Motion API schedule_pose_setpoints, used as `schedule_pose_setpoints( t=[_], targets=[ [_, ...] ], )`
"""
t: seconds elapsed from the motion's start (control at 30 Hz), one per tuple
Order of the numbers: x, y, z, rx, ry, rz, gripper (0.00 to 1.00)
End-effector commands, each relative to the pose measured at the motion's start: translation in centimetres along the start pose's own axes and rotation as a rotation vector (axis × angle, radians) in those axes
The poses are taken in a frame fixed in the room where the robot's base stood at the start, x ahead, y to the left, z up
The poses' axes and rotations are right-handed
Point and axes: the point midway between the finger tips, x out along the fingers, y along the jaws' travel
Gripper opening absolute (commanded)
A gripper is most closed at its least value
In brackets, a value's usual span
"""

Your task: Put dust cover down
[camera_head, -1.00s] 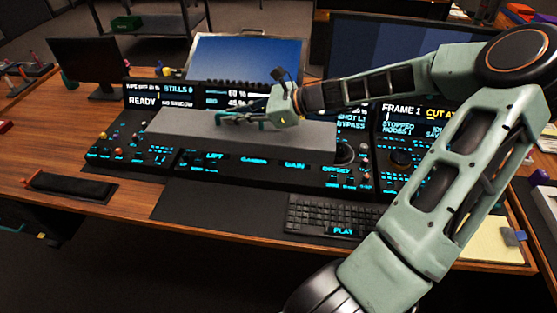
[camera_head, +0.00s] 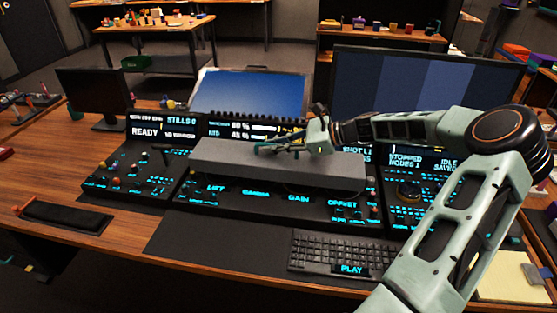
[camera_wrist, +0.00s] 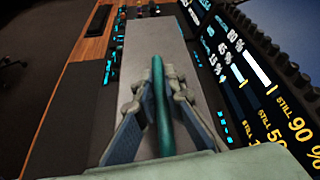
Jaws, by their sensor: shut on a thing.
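The dust cover (camera_head: 225,157) is a long grey box-shaped lid with a teal bar handle (camera_wrist: 160,105) on top. It lies level over the middle section of the control panel (camera_head: 225,200), above the glowing LIFT, GAIN and OFFSET labels. I cannot tell whether its lower edge touches the panel. My gripper (camera_head: 268,150) comes in from the right and is shut on the handle. In the wrist view my gripper's two fingers (camera_wrist: 160,112) stand on either side of the teal bar, with the grey cover top beneath. The controls under the cover are hidden.
A keyboard (camera_head: 335,255) lies in front of the panel. A black pad (camera_head: 65,215) lies at left on the wooden desk. Monitors (camera_head: 250,90) stand behind the panel. The dark mat (camera_head: 200,235) left of the keyboard is clear.

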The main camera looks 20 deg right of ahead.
Motion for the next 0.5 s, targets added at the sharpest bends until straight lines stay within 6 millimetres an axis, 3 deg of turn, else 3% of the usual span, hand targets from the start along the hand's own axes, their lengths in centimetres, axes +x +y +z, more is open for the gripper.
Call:
schedule_pose_setpoints(
  t=[0.3, 0.5],
  targets=[
    [-0.3, -0.7, -2.6, 0.001, -0.001, -0.001, 0.00],
    [0.8, -0.1, -5.1, 0.001, -0.003, 0.000, 0.00]
  ],
)
